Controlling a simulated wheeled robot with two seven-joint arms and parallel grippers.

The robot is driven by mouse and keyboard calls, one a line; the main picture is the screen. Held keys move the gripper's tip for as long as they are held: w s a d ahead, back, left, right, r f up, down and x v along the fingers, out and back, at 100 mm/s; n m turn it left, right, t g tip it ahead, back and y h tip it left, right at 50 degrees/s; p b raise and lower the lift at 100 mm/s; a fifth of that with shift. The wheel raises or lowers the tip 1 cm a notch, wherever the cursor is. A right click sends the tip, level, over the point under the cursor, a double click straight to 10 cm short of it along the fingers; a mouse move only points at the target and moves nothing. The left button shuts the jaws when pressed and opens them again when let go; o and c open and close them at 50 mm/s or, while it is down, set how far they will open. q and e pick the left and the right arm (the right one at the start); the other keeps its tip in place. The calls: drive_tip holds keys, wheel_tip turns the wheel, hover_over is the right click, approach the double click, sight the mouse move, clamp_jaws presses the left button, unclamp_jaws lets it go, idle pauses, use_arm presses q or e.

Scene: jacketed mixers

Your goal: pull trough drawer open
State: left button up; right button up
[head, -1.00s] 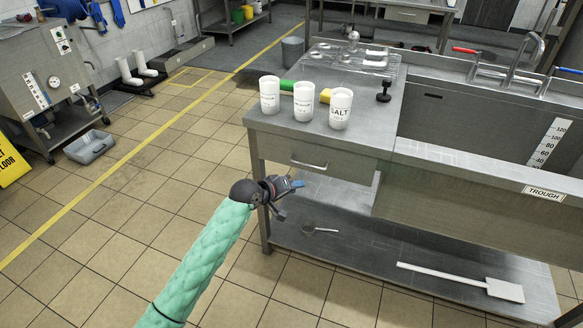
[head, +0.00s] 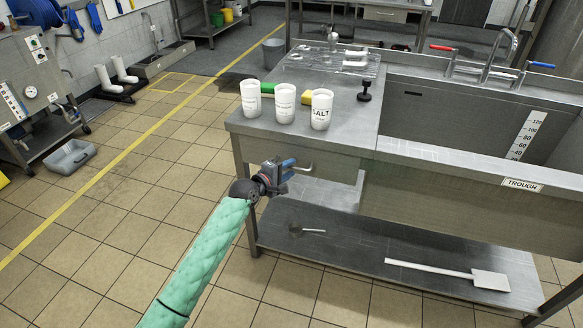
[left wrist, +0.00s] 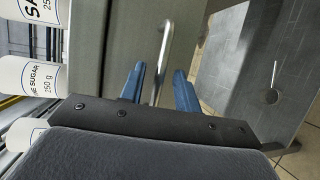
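The trough drawer (head: 338,170) is a flat steel front under the left end of the steel bench, and it looks shut. Its bar handle (left wrist: 165,48) runs lengthwise in the left wrist view, with its near part between my two blue fingertips. In the head view the handle (head: 306,167) is partly hidden behind my gripper. My left gripper (head: 284,164) is at the drawer front, its fingers open on either side of the handle (left wrist: 158,88). I cannot tell whether either finger touches it. My right gripper is not in view.
Three white tubs, one the salt tub (head: 321,110), stand on the bench above the drawer. The deep trough (head: 460,205) is to the right. A lower shelf (head: 345,245) holds a scoop (head: 305,231) and a white paddle (head: 440,269). The tiled floor in front is clear.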

use_arm(q)
drive_tip(key=shift+x, duration=0.85)
clamp_jaws()
drive_tip(key=shift+s, duration=0.1)
